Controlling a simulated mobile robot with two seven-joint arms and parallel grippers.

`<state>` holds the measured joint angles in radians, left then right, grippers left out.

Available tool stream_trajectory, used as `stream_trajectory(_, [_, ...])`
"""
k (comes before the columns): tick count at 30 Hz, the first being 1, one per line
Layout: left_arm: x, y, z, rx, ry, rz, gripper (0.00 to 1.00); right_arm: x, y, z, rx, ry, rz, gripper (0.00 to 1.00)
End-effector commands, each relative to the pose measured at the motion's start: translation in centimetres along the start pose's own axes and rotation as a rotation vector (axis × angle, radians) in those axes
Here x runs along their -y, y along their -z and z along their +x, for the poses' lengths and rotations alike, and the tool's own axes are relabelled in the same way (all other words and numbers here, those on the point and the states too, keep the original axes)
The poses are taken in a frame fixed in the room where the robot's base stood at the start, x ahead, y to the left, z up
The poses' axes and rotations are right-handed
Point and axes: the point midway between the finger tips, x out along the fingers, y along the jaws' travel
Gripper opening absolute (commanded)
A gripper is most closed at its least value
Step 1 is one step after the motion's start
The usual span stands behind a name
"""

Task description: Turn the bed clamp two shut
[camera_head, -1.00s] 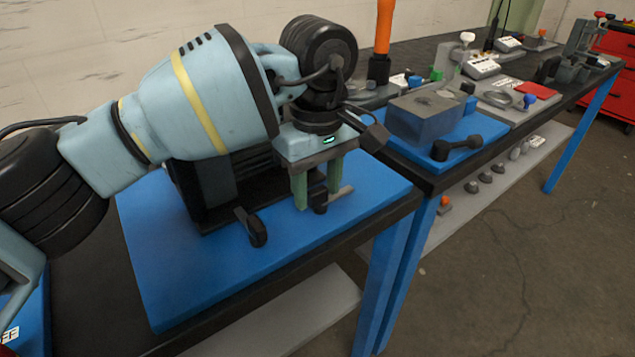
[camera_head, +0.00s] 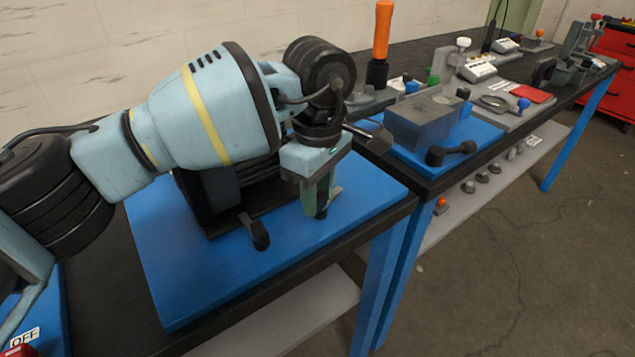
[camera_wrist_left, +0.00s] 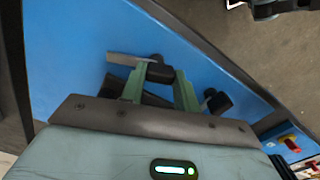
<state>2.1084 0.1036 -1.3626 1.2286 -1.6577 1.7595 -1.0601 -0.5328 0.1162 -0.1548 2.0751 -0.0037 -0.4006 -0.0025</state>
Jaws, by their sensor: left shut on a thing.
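Two clamps with black knobs stand along the front of a black machine bed (camera_head: 200,222) on a blue board. My left gripper (camera_head: 318,205) points down at the bed's right end, its fingers around the black knob of one clamp. In the left wrist view that clamp knob (camera_wrist_left: 160,70) sits between the two green fingers of the gripper (camera_wrist_left: 160,78), and a grey bar (camera_wrist_left: 124,59) reaches out to its left. The other clamp's black knob (camera_head: 259,236) is free, and shows in the wrist view (camera_wrist_left: 218,102). No label tells which clamp is two. My right gripper is not in view.
The blue board (camera_head: 185,300) is clear in front of the clamps. To the right, a grey block (camera_head: 425,118) with a black-handled lever (camera_head: 452,152) stands on another blue board. An orange-handled tool (camera_head: 383,35) stands behind. The bench edge runs close in front.

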Motion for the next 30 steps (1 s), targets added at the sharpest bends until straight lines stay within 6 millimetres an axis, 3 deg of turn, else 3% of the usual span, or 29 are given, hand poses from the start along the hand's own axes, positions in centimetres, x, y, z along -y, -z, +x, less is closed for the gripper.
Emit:
stream_trajectory(6, [0.0,-0.1,-0.5,-0.001,-0.002,-0.208,0.08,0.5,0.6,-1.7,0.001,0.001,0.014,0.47])
stream_trajectory(30, [-0.2,-0.4,-0.5,0.001,-0.004,-0.952,0.08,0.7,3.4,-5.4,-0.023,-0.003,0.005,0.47])
